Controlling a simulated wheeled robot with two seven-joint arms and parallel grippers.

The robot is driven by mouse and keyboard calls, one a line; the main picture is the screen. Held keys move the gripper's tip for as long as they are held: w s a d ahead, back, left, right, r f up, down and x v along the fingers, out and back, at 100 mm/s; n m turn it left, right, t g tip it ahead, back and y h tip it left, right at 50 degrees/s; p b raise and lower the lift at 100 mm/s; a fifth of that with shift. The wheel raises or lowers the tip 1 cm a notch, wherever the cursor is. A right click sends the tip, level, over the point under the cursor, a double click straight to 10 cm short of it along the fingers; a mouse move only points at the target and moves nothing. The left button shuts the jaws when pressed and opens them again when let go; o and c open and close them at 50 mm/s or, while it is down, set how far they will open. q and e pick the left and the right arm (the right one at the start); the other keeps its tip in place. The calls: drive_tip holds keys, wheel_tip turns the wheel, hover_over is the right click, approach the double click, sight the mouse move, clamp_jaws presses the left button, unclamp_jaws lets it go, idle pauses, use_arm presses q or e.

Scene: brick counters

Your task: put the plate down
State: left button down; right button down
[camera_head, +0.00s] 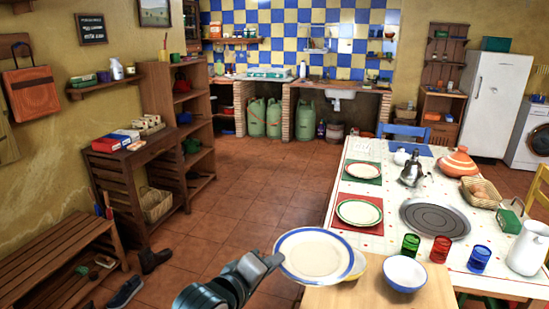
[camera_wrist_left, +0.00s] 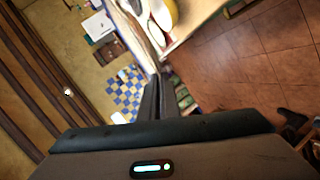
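A white plate with a blue rim (camera_head: 313,256) is in the lower middle of the head view. My left gripper (camera_head: 272,262) meets its left edge and is shut on the rim. The plate overlaps the left edge of the light wooden surface (camera_head: 375,296) and hides part of a yellow dish (camera_head: 357,265); I cannot tell its exact height above them. In the left wrist view, the fingers (camera_wrist_left: 159,95) are close together, pointing away from the camera. My right gripper is not in view.
A blue-rimmed bowl (camera_head: 405,273) stands on the wooden surface. Beyond, the tiled table (camera_head: 350,220) holds two plates on red and green mats, a dark round tray (camera_head: 435,218), coloured glasses and a white jug (camera_head: 528,248). Open floor (camera_head: 240,200) lies to the left.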

use_arm(q)
drive_tip(key=a+r+n+t+y, duration=0.1)
drive_tip(key=a+r+n+y, duration=0.2)
drive_tip(key=a, duration=0.7)
drive_tip(key=a+r+n+t+y, duration=0.1)
drive_tip(key=a+r+n+y, duration=0.2)
drive_tip(key=a+r, duration=0.5)
drive_tip(key=shift+w+a+y, duration=0.35)
drive_tip(key=shift+a+y, duration=0.25)
drive_tip(key=shift+a, duration=0.55)
drive_tip(key=shift+f, duration=0.1)
drive_tip(key=s+f, duration=0.4)
drive_tip(key=f, duration=0.5)
drive_tip(key=s+f, duration=0.4)
drive_tip(key=f, duration=0.4)
drive_tip(key=shift+s+f, duration=0.15)
drive_tip(key=shift+f, duration=0.2)
